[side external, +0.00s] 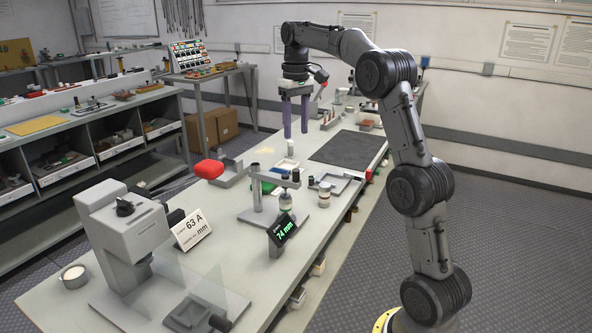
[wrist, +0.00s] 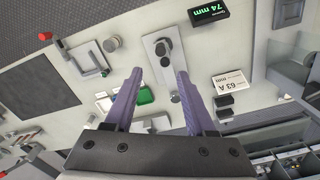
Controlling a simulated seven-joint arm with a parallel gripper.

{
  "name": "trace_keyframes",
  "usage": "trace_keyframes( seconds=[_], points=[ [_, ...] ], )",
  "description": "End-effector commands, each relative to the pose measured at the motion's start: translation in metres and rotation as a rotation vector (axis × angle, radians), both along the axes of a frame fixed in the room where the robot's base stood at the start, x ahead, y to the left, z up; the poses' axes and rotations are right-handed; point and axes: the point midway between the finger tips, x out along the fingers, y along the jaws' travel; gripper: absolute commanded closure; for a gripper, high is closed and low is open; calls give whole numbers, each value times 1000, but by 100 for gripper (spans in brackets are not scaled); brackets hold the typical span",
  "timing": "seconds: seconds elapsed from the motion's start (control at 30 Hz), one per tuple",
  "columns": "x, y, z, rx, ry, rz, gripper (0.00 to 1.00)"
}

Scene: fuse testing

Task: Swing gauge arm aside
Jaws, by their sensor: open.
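The gauge (side external: 276,215) stands on the bench on a grey base plate. Its gauge arm (side external: 273,179) reaches from a post over a small pale cylinder (side external: 285,199). In the wrist view the gauge's plate (wrist: 153,42) lies beyond my fingertips, with dark round parts on it. My gripper (side external: 295,134) hangs above the bench, behind the gauge, fingers pointing down, apart and empty. In the wrist view its two purple fingers (wrist: 160,74) are spread and touch nothing. A display reading 74 mm (side external: 283,230) stands in front of the gauge and shows in the wrist view (wrist: 208,12).
A 63 A card (side external: 192,228) and a grey machine (side external: 125,232) with a clear shield stand at the front left. A red-topped part (side external: 208,169) is left of the gauge. A tray (side external: 338,183) and dark mat (side external: 347,148) lie to the right and back.

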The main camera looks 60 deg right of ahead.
Motion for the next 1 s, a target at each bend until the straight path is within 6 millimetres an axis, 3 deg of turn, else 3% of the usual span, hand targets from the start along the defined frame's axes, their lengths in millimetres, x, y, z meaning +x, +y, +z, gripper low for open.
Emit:
trace_keyframes(
  seconds=[0.4, 0.6, 0.8, 1.0],
  points=[
    [-1, 2, -80, 3, 4, 2, 45],
    [-1, 2, -110, 2, 2, 2, 45],
    [0, 1, -124, 0, 0, 2, 45],
    [0, 1, -126, 0, 0, 2, 45]
  ],
)
